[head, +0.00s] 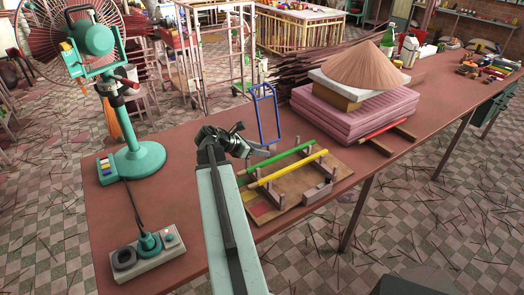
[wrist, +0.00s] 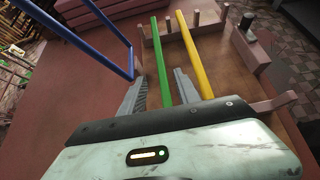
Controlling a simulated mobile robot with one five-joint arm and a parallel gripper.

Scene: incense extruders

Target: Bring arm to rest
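My arm reaches out over the red-brown table from the front edge. My gripper (head: 262,150) is at the left end of a wooden rack (head: 268,207) with upright pegs. In the wrist view my gripper (wrist: 158,92) has its two grey fingers apart, with nothing clasped. A green rod (head: 283,158) and a yellow rod (head: 292,167) lie on the rack. In the wrist view the green rod (wrist: 160,62) shows between the fingers, and the yellow rod (wrist: 195,55) passes right of them. I cannot tell the gripper's height above the rods.
A blue wire frame (head: 279,121) stands behind my gripper. Pink stacked slabs (head: 350,117) with a cone of sticks (head: 363,65) are to the right. A green fan (head: 137,160) and a power strip (head: 148,262) are on the left. The table between fan and rack is mostly bare.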

